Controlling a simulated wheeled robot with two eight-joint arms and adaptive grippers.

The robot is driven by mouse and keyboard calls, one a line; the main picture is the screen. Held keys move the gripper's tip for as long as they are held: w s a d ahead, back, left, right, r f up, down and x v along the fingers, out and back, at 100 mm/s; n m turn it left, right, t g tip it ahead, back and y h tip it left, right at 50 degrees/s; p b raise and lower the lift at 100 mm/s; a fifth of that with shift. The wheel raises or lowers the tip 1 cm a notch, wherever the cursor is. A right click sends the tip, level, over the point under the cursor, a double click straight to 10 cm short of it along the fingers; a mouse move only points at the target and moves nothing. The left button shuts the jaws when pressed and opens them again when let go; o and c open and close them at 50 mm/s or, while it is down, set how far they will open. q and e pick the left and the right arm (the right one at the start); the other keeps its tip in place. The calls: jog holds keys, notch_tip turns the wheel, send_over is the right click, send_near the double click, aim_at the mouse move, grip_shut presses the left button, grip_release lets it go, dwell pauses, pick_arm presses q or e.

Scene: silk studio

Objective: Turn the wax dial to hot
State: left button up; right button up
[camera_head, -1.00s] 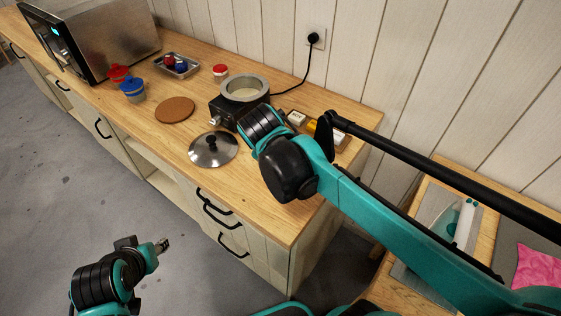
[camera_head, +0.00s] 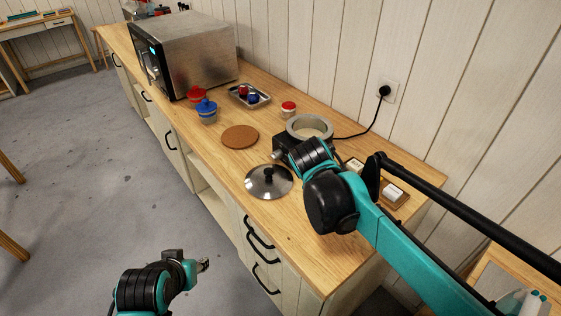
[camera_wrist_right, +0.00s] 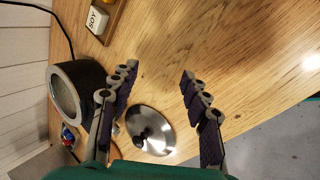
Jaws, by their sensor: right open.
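The wax warmer is a dark pot with a wide pale grey rim (camera_head: 299,125), standing on the wooden counter beside the wall. A small silver knob, apparently its dial (camera_head: 277,155), shows at its front left; its setting is too small to read. My right arm covers part of the warmer in the head view. In the right wrist view my right gripper (camera_wrist_right: 158,72) is open and empty above the counter, with the warmer (camera_wrist_right: 84,78) apart from it on the left. The dial is not visible there. My left gripper (camera_head: 203,265) hangs over the floor, clear of the counter.
A metal lid (camera_head: 258,185) with a black knob lies in front of the warmer. A cork mat (camera_head: 240,136), lidded red (camera_head: 197,96) and blue (camera_head: 206,112) jars and a tray (camera_head: 262,101) are farther left. A power cord (camera_head: 362,134) runs to the wall. Labelled blocks (camera_head: 393,192) sit at right.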

jog(key=w+a+r+n+h+p, duration=0.1)
jog(key=w+a+r+n+h, duration=0.2)
jog(key=w+n, duration=0.45)
jog(key=n+h+p, duration=0.2)
jog(key=n+h, duration=0.3)
jog(key=n, duration=0.4)
send_over(272, 155)
jog(key=s+a, duration=0.3)
jog(key=s, duration=0.1)
jog(key=f, duration=0.4)
jog(key=shift+w+d+f, duration=0.2)
jog(key=shift+d+f, duration=0.05)
jog(key=shift+f, duration=0.1)
jog(key=a+f+n, duration=0.1)
jog(key=a+n+h, duration=0.1)
jog(key=a, duration=0.1)
jog(key=a+f+n, duration=0.1)
jog(key=shift+w+a+f+t+h+p, duration=0.15)
jog(key=shift+a+f+t+h+p, duration=0.15)
jog(key=shift+a+f, duration=0.05)
jog(key=b+x, duration=0.2)
jog(key=x, duration=0.4)
jog(key=shift+w+d+f, duration=0.15)
jog(key=shift+d+f, duration=0.05)
jog(key=shift+d, duration=0.05)
jog(key=shift+w+d+f, duration=0.1)
jog(key=shift+w+d, duration=0.1)
jog(key=shift+d, duration=0.3)
grip_shut()
